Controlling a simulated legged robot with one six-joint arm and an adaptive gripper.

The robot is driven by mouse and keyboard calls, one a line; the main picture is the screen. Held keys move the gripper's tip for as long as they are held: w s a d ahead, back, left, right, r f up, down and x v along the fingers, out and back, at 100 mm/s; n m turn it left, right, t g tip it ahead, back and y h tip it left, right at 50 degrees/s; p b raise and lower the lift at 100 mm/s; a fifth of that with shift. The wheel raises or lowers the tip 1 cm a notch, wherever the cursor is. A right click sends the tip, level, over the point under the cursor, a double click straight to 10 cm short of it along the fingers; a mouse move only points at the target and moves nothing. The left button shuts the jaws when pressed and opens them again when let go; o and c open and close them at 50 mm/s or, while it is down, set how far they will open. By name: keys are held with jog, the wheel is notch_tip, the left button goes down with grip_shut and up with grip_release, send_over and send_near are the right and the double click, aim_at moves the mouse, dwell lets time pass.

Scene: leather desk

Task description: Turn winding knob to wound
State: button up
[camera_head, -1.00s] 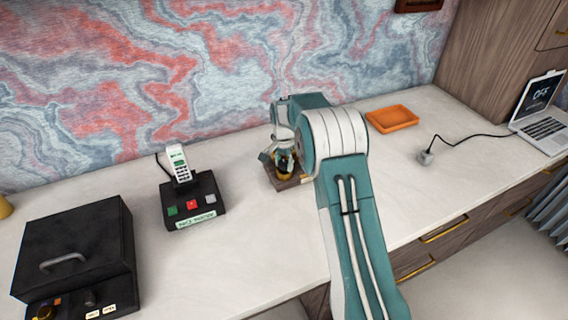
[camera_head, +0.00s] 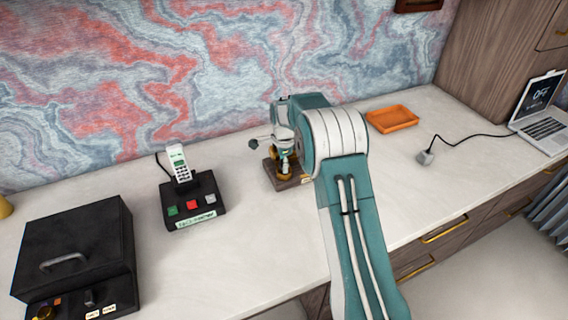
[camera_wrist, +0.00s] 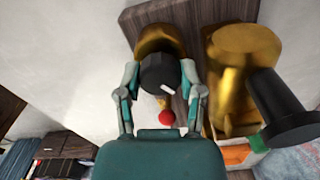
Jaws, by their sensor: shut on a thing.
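The winding knob (camera_wrist: 158,72) is black and round with a white pointer mark, and it sits in front of a brass part in the wrist view. My gripper (camera_wrist: 160,76) has one finger on each side of the knob and is shut on it. The mark points to the lower right in that view. The knob's device stands on a dark wooden base (camera_head: 271,175) at mid desk in the head view, where my arm partly hides it. A larger brass cylinder (camera_wrist: 243,55) with a black handle (camera_wrist: 284,112) is beside the knob. I see no readable wound label.
A red ball tip (camera_wrist: 166,118) shows just past the knob. A phone on a black button box (camera_head: 190,198) stands to the left, with a black case (camera_head: 75,245) farther left. An orange tray (camera_head: 392,119) and a laptop (camera_head: 543,115) are to the right.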

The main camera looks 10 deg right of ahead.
jog(key=shift+w+r+m, duration=0.1)
jog(key=shift+w+m, duration=0.1)
jog(key=shift+m, duration=0.1)
jog(key=o, duration=1.2)
jog(key=shift+c, duration=0.2)
jog(key=shift+s, duration=0.1)
